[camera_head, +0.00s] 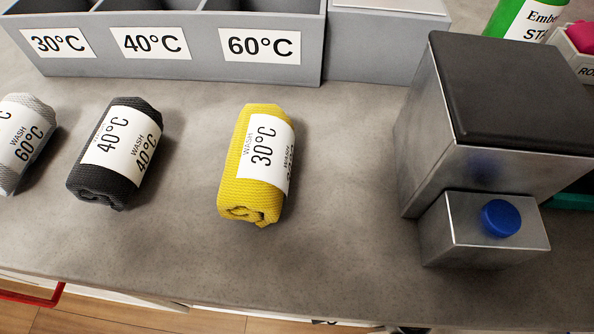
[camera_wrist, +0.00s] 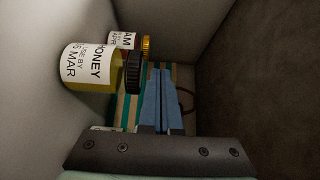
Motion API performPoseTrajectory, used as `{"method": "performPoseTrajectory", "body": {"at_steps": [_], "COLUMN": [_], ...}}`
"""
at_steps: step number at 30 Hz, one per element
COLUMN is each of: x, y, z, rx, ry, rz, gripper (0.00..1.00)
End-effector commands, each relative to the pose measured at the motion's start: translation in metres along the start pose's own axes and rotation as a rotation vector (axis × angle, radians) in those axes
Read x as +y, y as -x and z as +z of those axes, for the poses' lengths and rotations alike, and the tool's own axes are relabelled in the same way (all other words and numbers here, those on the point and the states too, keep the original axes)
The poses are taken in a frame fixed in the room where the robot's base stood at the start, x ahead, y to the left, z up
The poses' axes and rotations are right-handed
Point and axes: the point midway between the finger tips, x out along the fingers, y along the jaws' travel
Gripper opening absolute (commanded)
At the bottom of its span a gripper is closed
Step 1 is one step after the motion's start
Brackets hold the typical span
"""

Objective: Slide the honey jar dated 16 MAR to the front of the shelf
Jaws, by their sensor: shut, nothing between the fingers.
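In the wrist view, a yellow honey jar (camera_wrist: 78,67) with a black lid lies sideways in the picture at the left, its base against a pale grey surface. Its white label reads HONEY, USE BY and a MAR date; the day is not clearly legible. A second jar (camera_wrist: 125,40), dark red with a gold lid and a label ending in AM and APR, is just beyond it. My gripper (camera_wrist: 163,72) has its blue fingers together and empty, pointing away from the camera, to the right of the honey jar's lid. The head view shows neither jar nor gripper.
Grey walls enclose the fingers, with a dark brown surface (camera_wrist: 275,70) at the right. A striped surface (camera_wrist: 132,105) lies behind the fingers. The head view shows a grey counter (camera_head: 340,190) with rolled cloths, a divided bin (camera_head: 180,70) and a metal box (camera_head: 430,150).

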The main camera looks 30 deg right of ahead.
Motion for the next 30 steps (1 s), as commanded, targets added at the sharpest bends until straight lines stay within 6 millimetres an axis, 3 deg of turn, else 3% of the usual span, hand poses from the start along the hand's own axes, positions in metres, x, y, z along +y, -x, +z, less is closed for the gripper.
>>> {"method": "performPoseTrajectory", "body": {"at_steps": [17,18,21,30], "x": [0.0,0.017,0.04,0.097], "y": [-0.066,-0.064,-0.063,-0.063], "z": [-0.082,-0.08,-0.079,-0.079], "rx": [0.0,0.0,0.0,0.0], "ry": [0.003,-0.005,-0.005,-0.002], "rz": [-0.003,0.002,0.002,0.0], "gripper": [0.0,0.0,0.0,0.0]}}
